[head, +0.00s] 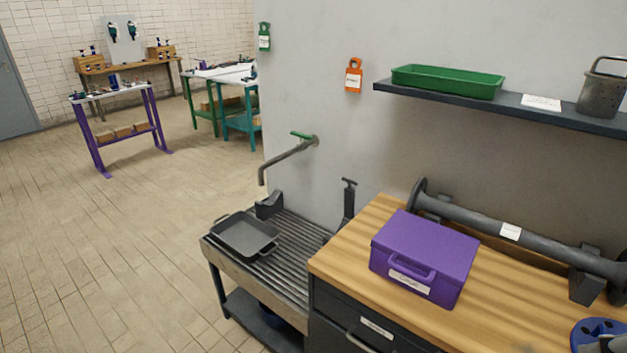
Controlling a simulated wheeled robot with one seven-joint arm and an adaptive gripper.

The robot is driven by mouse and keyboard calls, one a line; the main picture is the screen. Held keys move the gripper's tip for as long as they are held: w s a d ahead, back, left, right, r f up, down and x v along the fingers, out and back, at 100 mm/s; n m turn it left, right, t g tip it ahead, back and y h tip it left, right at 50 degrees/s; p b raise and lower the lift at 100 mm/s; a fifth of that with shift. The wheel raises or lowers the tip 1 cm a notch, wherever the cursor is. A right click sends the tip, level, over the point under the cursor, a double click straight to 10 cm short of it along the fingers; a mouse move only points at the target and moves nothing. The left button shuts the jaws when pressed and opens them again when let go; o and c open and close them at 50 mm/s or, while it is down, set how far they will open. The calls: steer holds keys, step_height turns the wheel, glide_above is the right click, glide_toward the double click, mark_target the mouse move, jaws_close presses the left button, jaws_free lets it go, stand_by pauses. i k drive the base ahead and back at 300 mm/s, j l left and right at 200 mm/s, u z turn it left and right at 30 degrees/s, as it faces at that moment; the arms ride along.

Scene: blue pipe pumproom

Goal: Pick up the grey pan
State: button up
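The grey pan (244,234) is a shallow, dark grey, square pan with a small handle on each of two opposite sides. It sits on the left part of a ribbed metal grate top (290,255), close to the stand's left edge. It looks empty. My gripper is not in this view, so its place relative to the pan does not show.
A wall tap (290,158) reaches out behind the pan. A wooden bench (375,225) with a purple box (425,254) and a grey pipe (510,232) stands right of the grate. A shelf (540,114) hangs above. Tiled floor (120,240) at left is clear.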

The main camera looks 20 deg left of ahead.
mark_target(246, 236)
steer(key=u, duration=1.3)
steer(key=i+j, duration=0.15)
steer(key=i, duration=0.35)
steer(key=i+j, duration=0.15)
steer(key=i, duration=0.35)
